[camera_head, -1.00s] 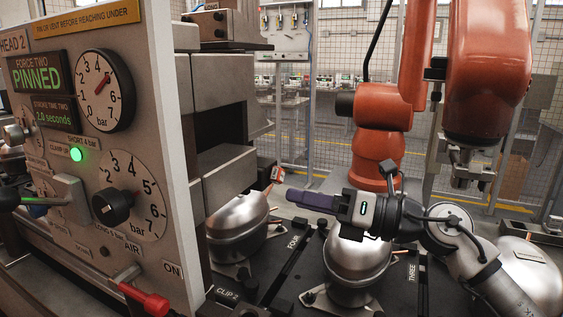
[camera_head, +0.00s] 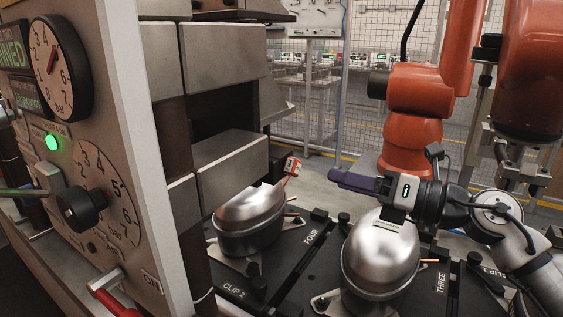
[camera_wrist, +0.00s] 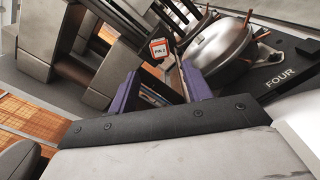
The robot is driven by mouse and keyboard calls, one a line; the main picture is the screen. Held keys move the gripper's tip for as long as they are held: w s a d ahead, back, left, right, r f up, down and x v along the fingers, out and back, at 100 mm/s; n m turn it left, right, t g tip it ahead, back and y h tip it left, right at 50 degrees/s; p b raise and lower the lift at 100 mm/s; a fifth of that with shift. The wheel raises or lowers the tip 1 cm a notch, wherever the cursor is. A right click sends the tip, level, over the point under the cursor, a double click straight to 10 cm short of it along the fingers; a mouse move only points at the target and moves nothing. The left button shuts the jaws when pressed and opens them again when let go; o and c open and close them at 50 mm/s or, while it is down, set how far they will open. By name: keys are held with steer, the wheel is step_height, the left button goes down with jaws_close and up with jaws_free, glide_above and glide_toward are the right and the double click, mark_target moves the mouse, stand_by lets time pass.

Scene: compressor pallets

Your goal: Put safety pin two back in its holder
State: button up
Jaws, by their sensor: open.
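A small red-and-white tag (camera_wrist: 158,48), which seems to read PIN 2, shows in the wrist view just beyond and between my fingertips. The tag also shows in the head view (camera_head: 292,166), at the right end of the press blocks. The pin's shaft is hard to make out. My gripper (camera_wrist: 160,88) is open, with a purple finger on each side and nothing held. In the head view my gripper (camera_head: 335,178) points left toward the tag, with a gap between them. I cannot make out the pin's holder.
Silver domed compressors stand on the dark pallet, one near FOUR (camera_head: 250,222) and one below my gripper (camera_head: 385,262). Heavy grey press blocks (camera_head: 228,165) and the gauge panel (camera_head: 100,150) fill the left. An orange robot arm (camera_head: 415,95) stands behind at right.

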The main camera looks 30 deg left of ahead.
mark_target(298, 168)
steer(key=a, duration=0.6)
steer(key=shift+a+f+p, duration=0.1)
steer(key=shift+a+p, duration=0.25)
steer(key=shift+a, duration=0.05)
steer(key=shift+w+a, duration=0.1)
steer(key=shift+a, duration=0.8)
steer(key=shift+b, duration=0.8)
jaws_close()
steer(key=shift+d, duration=0.2)
steer(key=shift+d+b, duration=1.1)
steer(key=shift+d, duration=1.75)
steer(key=shift+d, duration=0.1)
